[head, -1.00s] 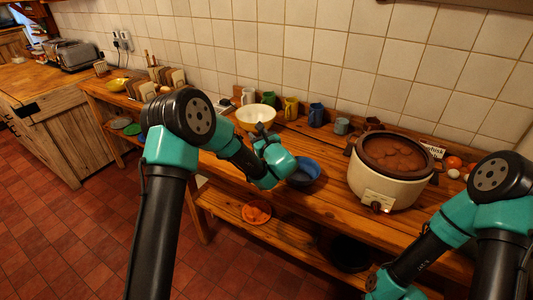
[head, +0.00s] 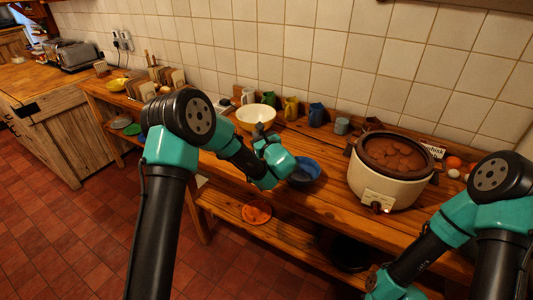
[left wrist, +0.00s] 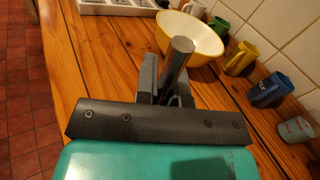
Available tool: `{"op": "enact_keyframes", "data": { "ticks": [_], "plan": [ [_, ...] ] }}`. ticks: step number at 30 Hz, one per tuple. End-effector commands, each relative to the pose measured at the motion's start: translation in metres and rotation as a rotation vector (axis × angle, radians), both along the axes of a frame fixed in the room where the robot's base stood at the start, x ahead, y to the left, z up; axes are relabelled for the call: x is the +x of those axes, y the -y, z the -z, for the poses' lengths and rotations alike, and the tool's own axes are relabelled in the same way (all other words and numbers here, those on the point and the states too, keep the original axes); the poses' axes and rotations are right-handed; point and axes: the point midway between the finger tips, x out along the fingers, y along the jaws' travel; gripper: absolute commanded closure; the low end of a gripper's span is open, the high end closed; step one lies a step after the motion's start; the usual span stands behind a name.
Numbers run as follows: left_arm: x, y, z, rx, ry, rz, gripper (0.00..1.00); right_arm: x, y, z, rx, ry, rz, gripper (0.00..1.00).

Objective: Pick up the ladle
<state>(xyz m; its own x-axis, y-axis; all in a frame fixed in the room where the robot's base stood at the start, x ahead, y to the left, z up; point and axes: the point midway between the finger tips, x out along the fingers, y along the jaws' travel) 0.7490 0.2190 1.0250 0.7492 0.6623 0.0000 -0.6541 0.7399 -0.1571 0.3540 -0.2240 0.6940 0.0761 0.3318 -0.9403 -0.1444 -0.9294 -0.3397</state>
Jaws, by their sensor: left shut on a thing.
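My left gripper (head: 264,138) is over the wooden shelf top, between the cream bowl and the blue bowl. In the left wrist view, the left gripper (left wrist: 166,88) is shut on a grey rod-like handle (left wrist: 178,56), which I take to be the ladle's. The handle's end points up between the fingers. The ladle's scoop is hidden, and I cannot tell whether it touches the shelf. My right arm is at the right of the head view, with its gripper out of frame.
The cream bowl (head: 256,115) is behind my left gripper, and the blue bowl (head: 305,178) is close to its right. Several mugs line the tiled wall. A large slow cooker (head: 385,187) stands further right. An orange plate (head: 256,213) lies on the lower shelf.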

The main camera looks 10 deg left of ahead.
Motion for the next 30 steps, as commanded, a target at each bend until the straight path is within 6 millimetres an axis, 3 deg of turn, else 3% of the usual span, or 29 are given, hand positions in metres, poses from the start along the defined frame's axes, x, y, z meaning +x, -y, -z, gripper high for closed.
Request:
{"op": "enact_keyframes", "data": {
  "ticks": [9, 14, 24, 30],
  "plan": [
    [0.0, 0.0, -0.002, 0.0, 0.001, 0.0, 1.0, 0.0, 0.0, 0.0, 0.0, 0.0, 0.0, 0.57],
    [0.0, 0.0, -0.013, 0.0, 0.003, 0.0, 1.0, 0.0, 0.0, 0.0, 0.0, 0.0, 0.0, 0.57],
    [0.0, 0.0, -0.072, -0.002, 0.004, 0.0, 1.0, 0.0, 0.0, 0.0, 0.0, 0.0, 0.0, 0.57],
    [0.0, 0.0, -0.096, -0.001, 0.002, 0.0, 1.0, 0.0, 0.0, 0.0, 0.0, 0.0, 0.0, 0.57]
  ]
}}
